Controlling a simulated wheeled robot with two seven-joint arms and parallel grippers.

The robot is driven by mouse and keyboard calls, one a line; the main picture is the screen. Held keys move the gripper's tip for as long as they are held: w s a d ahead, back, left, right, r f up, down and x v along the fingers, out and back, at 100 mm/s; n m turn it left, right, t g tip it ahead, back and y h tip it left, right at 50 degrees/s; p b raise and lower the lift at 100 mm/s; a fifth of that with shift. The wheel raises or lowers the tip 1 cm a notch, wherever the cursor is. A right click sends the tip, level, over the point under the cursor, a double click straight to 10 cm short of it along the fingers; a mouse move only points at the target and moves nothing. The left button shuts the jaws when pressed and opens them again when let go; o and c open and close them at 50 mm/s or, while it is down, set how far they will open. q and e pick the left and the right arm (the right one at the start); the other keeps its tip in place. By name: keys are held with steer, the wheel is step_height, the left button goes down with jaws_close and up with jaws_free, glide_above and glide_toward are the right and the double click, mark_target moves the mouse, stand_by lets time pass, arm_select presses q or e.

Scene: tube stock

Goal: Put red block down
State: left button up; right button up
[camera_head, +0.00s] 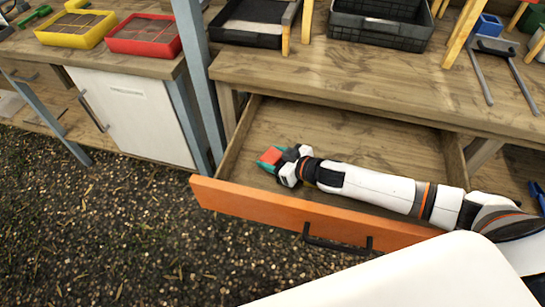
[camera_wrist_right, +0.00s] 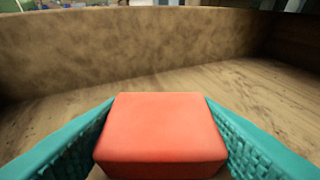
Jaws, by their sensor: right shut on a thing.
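The red block (camera_head: 271,155) is held between the teal fingers of my right gripper (camera_head: 268,161), inside the open drawer near its left side. In the right wrist view the red block (camera_wrist_right: 162,135) fills the space between the two teal fingers, and both fingers touch its sides. I cannot tell whether the block touches the drawer floor. The open wooden drawer (camera_head: 330,125) has an orange front (camera_head: 290,213) with a dark handle. My left gripper is not in view.
The workbench top (camera_head: 350,75) overhangs the back. Yellow (camera_head: 75,28) and red (camera_head: 144,34) trays and dark crates (camera_head: 380,22) stand on the benches. A blue-grey post (camera_head: 197,70) rises left of the drawer.

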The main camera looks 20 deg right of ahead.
steer(key=shift+f, duration=0.2)
steer(key=o, duration=1)
steer(key=shift+r, duration=0.1)
steer(key=shift+r, duration=0.2)
steer(key=v, duration=1.2)
steer(key=shift+f, duration=0.1)
